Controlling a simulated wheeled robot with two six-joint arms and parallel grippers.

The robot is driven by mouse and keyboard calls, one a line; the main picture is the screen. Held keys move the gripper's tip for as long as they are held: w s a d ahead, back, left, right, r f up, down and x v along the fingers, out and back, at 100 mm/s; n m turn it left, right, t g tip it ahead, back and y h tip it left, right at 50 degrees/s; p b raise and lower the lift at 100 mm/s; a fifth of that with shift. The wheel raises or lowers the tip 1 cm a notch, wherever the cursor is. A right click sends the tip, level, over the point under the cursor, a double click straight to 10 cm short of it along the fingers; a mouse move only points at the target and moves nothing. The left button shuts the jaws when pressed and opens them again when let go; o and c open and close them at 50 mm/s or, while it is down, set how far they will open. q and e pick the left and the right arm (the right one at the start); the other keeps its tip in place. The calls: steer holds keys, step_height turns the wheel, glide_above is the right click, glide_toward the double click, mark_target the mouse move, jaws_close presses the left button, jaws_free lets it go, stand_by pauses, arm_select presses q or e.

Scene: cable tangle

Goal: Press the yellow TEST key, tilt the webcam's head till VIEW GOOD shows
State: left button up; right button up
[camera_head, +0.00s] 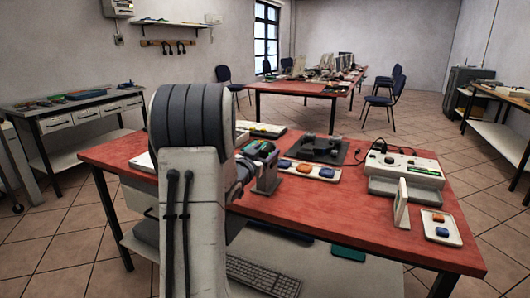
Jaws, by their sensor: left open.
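My left arm's large white link stands in the front left of the view. My left gripper (262,160) shows partly to its right, open, over the red table; I cannot make out its fingertips clearly. A white device (405,163) with a small green strip (426,171) sits at the table's right; its text is too small to read. I cannot pick out the webcam for certain. My right gripper is not in view.
A white strip (311,175) with blue and orange pieces lies mid-table. Behind it is a dark mat (322,147) with dark items. A thin white panel (401,205) stands upright near the white device. The red table's (350,218) front middle is clear. A keyboard (262,277) lies below.

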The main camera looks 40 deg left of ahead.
arm_select(q)
jaws_close()
steer(key=shift+d+f+m+b, duration=0.1)
steer(key=shift+f+m+b, duration=0.05)
steer(key=shift+m+b, duration=0.4)
steer(key=shift+m, duration=0.35)
jaws_free()
steer(key=shift+s, duration=0.1)
steer(key=v, duration=1)
